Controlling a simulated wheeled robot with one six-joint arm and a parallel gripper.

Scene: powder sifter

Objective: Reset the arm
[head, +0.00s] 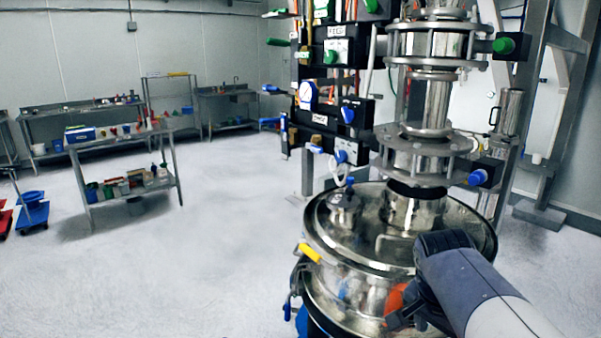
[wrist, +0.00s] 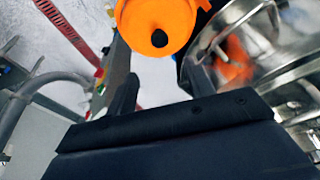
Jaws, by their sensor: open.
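My arm comes in from the lower right of the head view. My gripper (head: 402,318) is beside the front wall of the steel sifter vessel (head: 335,262). In the wrist view my gripper (wrist: 160,84) is open, with its two dark fingers apart and nothing seen clamped between them. A round orange part (wrist: 156,22) with a dark centre lies just beyond the fingertips. Orange also shows by the gripper in the head view; I cannot tell how much of it is reflection. Whether the fingers touch the part cannot be told.
Above the vessel stands a steel column (head: 437,105) with flanges, next to a black control panel (head: 325,60). A yellow handle (head: 310,253) sticks out at the vessel's left rim. Metal shelves (head: 125,140) stand at the left. The floor (head: 225,240) between is clear.

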